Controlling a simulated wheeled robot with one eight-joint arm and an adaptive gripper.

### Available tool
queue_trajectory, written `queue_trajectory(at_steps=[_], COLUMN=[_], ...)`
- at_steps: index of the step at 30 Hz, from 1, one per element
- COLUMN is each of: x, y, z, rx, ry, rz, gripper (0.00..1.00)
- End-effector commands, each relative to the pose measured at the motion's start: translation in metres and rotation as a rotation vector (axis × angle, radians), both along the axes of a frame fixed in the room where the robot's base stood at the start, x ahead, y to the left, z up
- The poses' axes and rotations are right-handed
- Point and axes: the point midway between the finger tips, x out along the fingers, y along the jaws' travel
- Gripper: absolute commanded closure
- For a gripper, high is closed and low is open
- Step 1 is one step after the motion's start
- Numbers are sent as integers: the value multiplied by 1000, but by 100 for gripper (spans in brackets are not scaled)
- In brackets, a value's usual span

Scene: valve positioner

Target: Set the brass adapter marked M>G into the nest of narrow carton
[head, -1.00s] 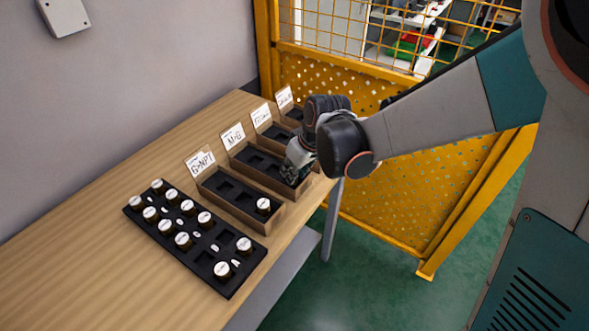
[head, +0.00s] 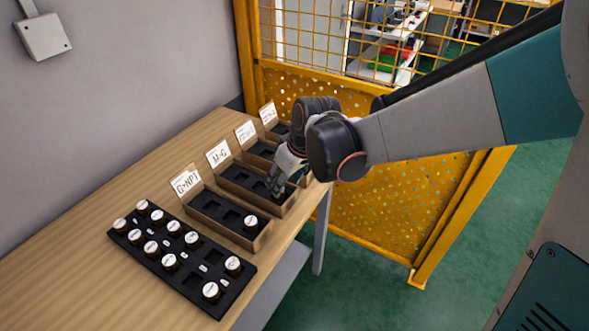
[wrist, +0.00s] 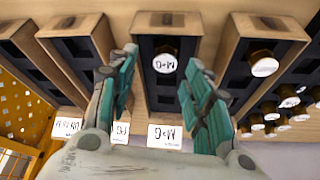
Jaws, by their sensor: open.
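The M>G carton (head: 228,176), a narrow brown box with a black insert, stands in the row on the table. It also shows in the wrist view (wrist: 199,25), its M>G card towards the bottom. A brass adapter (wrist: 165,63) with a white M>G top sits upright in the insert at the carton's end away from the card. My gripper (wrist: 163,60) is open, one teal finger on each side of this adapter, with visible gaps. In the head view my gripper (head: 280,186) is over the carton's near end and hides the adapter.
The G>NPT carton (head: 204,218) beside it holds one adapter (head: 251,223). Two more cartons with cards stand on the other side. A black tray (head: 196,297) with several white-topped adapters lies in front. A yellow mesh fence (head: 385,205) stands behind the table's end.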

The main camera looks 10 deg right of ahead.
Motion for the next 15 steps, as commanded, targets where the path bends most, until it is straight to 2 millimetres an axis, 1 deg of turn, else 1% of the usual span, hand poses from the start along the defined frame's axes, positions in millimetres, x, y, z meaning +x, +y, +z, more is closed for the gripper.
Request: queue_trajectory(at_steps=[1,6,12,15], x=[-7,-17,-26,-29], y=[-2,-8,-15,-17], z=[10,37,63,72], rx=[0,0,0,0], ry=[0,0,0,0], rz=[2,4,3,3], gripper=[54,54,54,54])
